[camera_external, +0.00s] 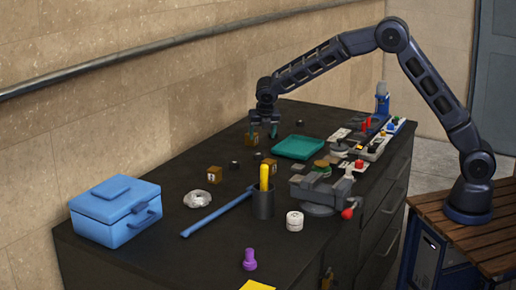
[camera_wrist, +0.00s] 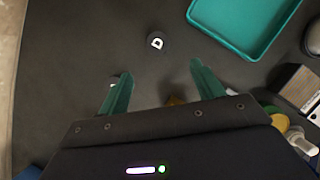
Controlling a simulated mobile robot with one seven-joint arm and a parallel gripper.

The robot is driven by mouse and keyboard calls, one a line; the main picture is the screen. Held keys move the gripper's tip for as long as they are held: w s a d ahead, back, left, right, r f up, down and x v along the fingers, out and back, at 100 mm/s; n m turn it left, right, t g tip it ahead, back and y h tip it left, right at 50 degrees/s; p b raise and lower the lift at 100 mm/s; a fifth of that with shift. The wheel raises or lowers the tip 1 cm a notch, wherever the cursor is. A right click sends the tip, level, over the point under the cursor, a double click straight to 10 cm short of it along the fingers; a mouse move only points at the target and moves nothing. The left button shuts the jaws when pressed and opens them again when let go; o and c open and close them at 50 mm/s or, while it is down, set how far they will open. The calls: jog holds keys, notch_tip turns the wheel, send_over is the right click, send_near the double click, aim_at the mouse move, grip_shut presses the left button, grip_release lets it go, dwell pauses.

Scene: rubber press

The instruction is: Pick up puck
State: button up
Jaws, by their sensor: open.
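A small round black puck with a white letter D (camera_wrist: 156,42) lies on the dark bench top in the wrist view, just beyond my fingertips and between their lines. My gripper (camera_wrist: 160,70) is open and empty, with green fingers spread apart. In the external view my gripper (camera_external: 263,133) hangs near the wall side of the bench, by a small brown block (camera_external: 251,140). Small dark round pieces (camera_external: 234,166) lie near it; I cannot tell which carries the D. A brown piece (camera_wrist: 175,101) shows between my fingers, partly hidden by my gripper.
A teal tray (camera_external: 298,147) lies right of my gripper, also in the wrist view (camera_wrist: 240,27). More brown blocks (camera_external: 214,173), a blue rod (camera_external: 215,213), a black pen cup (camera_external: 263,205), a vise (camera_external: 320,192) and a blue box (camera_external: 115,212) stand on the bench.

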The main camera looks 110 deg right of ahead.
send_over(259, 154)
jog(key=a, duration=0.3)
notch_tip(259, 154, down, 5)
jog(key=shift+d+f, duration=0.1)
jog(key=shift+d+x, duration=0.1)
jog(key=shift+x, duration=1.2)
jog(key=shift+d+x, duration=0.15)
jog(key=shift+x, duration=1.15)
jog(key=shift+w, duration=0.15)
jog(key=shift+c, duration=0.2)
jog(key=c, duration=1)
